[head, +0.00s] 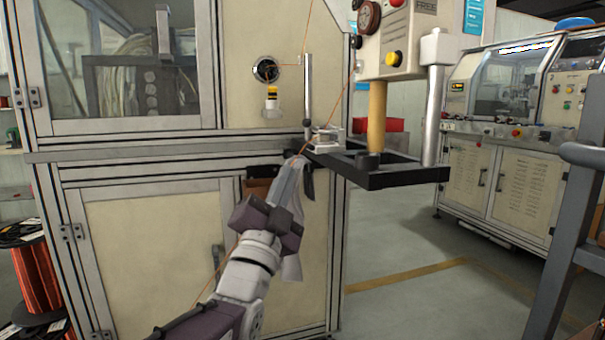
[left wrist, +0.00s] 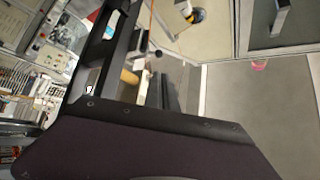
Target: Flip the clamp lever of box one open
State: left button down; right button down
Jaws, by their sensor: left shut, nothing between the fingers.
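My left gripper (head: 298,163) reaches up from the bottom of the head view, its fingers together with nothing between them. Its tips are by the near end of a black frame (head: 400,181) that juts out from the cabinet, close to a small stack of pale metal plates (head: 327,140). I cannot tell whether the tips touch the frame. I cannot make out a clamp lever or a label for box one. In the left wrist view my purple wrist housing hides the lower part, and the black frame (left wrist: 103,48) shows beyond it. My right gripper is not in view.
The cream cabinet (head: 140,250) stands close behind my arm. A thin orange wire runs past the gripper. A wooden post (head: 377,115) and a cream control box (head: 405,45) stand above the frame. A copper spool (head: 42,280) is at lower left. The floor (head: 420,290) at right is open.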

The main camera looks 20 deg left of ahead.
aim_at(306, 126)
pick_arm(q)
jog(key=shift+f, duration=0.35)
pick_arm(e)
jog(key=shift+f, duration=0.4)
pick_arm(q)
jog(key=x, duration=1.4)
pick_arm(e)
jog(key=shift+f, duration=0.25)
